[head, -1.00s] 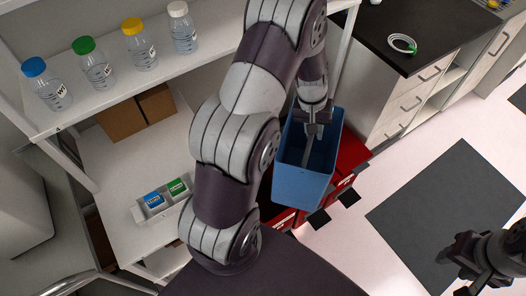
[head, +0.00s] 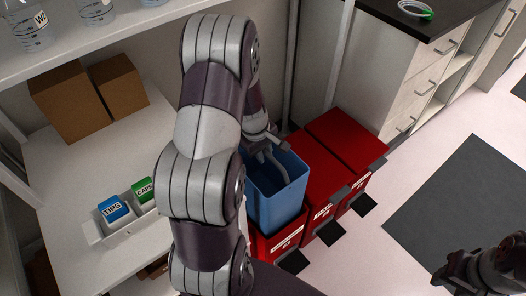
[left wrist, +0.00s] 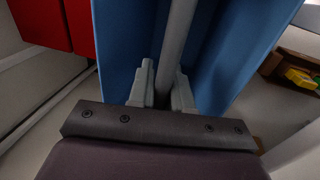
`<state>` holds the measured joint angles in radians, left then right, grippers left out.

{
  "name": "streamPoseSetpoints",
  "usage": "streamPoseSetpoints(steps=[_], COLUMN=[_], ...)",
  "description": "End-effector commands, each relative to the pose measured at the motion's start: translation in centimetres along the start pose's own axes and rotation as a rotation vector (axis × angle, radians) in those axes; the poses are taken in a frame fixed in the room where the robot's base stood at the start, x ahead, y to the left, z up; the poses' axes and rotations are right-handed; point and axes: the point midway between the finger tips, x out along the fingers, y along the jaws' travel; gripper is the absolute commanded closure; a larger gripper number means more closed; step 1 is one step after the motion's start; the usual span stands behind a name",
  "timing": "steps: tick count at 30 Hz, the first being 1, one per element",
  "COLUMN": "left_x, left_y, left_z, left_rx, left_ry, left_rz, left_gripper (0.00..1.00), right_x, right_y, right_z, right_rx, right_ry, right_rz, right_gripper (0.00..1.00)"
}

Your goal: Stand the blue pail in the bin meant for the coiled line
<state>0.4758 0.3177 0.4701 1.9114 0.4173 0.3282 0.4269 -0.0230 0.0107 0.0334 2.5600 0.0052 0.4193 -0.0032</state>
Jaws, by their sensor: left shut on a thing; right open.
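My left gripper (head: 264,148) is shut on the grey handle bar of the blue pail (head: 278,212). In the left wrist view the fingers (left wrist: 162,92) close around that bar, with blue pail walls (left wrist: 228,60) on both sides. The pail hangs roughly upright over the leftmost red bin (head: 272,246); I cannot tell whether it touches it. A middle red bin (head: 325,222) and a right red bin (head: 362,190) stand beside it. Their labels are too small to read. The coiled line (head: 414,9) lies on the black counter. My right gripper (head: 455,272) is open and empty.
A shelf and a white bench (head: 75,185) stand on the left, with brown boxes (head: 85,100) and a small tray (head: 97,232) of labelled packs. Drawers (head: 410,85) stand behind the bins. A dark mat (head: 465,205) lies on open floor at right.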

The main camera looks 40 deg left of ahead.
Motion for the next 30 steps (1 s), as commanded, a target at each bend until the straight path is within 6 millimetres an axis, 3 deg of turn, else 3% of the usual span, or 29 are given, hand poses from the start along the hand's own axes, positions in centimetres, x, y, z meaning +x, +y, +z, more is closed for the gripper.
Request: streamPoseSetpoints(steps=[1,15,30], left_x=[2.9,15.3,28.0], left_y=[-0.5,-2.9,-5.4], left_z=[0.0,0.0,0.0], left_rx=[0.000,0.001,0.000], left_ry=[0.001,0.002,0.001], left_rz=[0.001,0.001,0.001], left_gripper=[1.00,1.00,1.00], right_x=[3.0,15.7,26.3], right_y=[0.0,0.0,0.1], right_z=[0.4,1.9,3.1], right_rx=[0.000,0.000,0.000], right_ry=[0.000,0.000,0.000], right_rz=[0.000,0.000,0.000], right_gripper=[0.57,0.57,0.57])
